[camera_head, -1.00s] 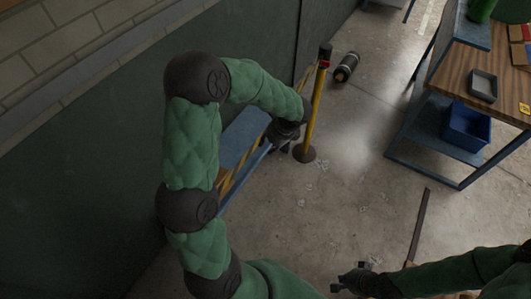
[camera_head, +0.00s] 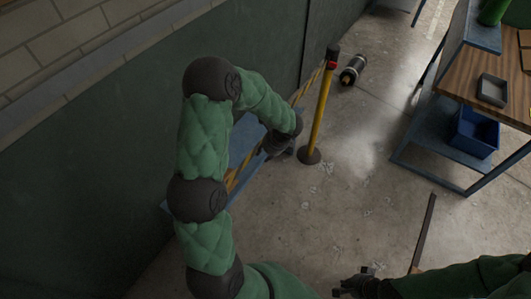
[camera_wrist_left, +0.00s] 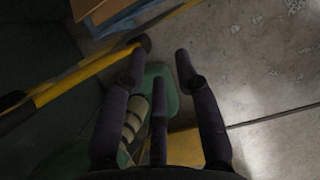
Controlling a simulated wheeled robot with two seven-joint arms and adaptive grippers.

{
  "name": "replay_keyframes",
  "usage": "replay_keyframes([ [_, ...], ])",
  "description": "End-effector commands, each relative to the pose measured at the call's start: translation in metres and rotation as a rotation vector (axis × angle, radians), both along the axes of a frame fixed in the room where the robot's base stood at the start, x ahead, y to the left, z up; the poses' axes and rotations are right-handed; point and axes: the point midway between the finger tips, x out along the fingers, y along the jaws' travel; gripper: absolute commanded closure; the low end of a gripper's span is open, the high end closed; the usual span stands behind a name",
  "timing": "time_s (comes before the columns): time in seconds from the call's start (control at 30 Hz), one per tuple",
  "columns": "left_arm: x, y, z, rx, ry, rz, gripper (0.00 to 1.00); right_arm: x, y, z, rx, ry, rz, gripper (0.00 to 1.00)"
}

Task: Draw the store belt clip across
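A yellow post (camera_head: 322,108) with a black top and a red band stands upright on a round dark base. A yellow-and-black striped belt (camera_head: 303,92) runs from near the post's top down-left behind my left arm, and part shows again below the arm (camera_head: 236,178). My left gripper (camera_head: 281,150) is left of the post's base, apart from it. In the left wrist view its fingers (camera_wrist_left: 161,62) are spread with nothing visibly held; a yellow bar with a dark end (camera_wrist_left: 80,78) reaches the left finger. I cannot make out the belt clip. My right gripper (camera_head: 356,280) looks open and empty at the bottom.
A blue bench-like surface (camera_head: 247,138) lies behind my left arm along the green wall (camera_head: 90,160). A dark cylinder (camera_head: 353,69) lies on the floor beyond the post. A workbench (camera_head: 460,75) with a blue bin (camera_head: 476,132) stands right.

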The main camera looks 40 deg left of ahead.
Motion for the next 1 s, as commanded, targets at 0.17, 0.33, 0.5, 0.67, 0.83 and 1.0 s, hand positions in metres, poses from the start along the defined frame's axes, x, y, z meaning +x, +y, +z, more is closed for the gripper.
replay_keyframes([
  [0.17, 0.000, 0.000, 0.000, 0.000, 0.000, 0.000, 1.00, 0.000, 0.000, 0.000, 0.000, 0.000, 0.000, 1.00],
  [0.33, 0.000, 0.000, 0.000, 0.000, 0.000, 0.000, 0.81, 0.000, 0.000, 0.000, 0.000, 0.000, 0.000, 1.00],
  [0.5, 0.000, 0.000, 0.000, 0.000, 0.000, 0.000, 0.65, 0.000, 0.000, 0.000, 0.000, 0.000, 0.000, 1.00],
  [0.67, 0.000, 0.000, 0.000, 0.000, 0.000, 0.000, 0.65, 0.000, 0.000, 0.000, 0.000, 0.000, 0.000, 1.00],
  [0.83, 0.001, -0.002, 0.007, 0.002, -0.002, -0.001, 0.65, 0.000, 0.000, 0.000, 0.000, 0.000, 0.000, 1.00],
  [1.0, 0.002, -0.012, 0.030, 0.002, -0.005, -0.001, 0.65, 0.000, 0.000, 0.000, 0.000, 0.000, 0.000, 1.00],
])
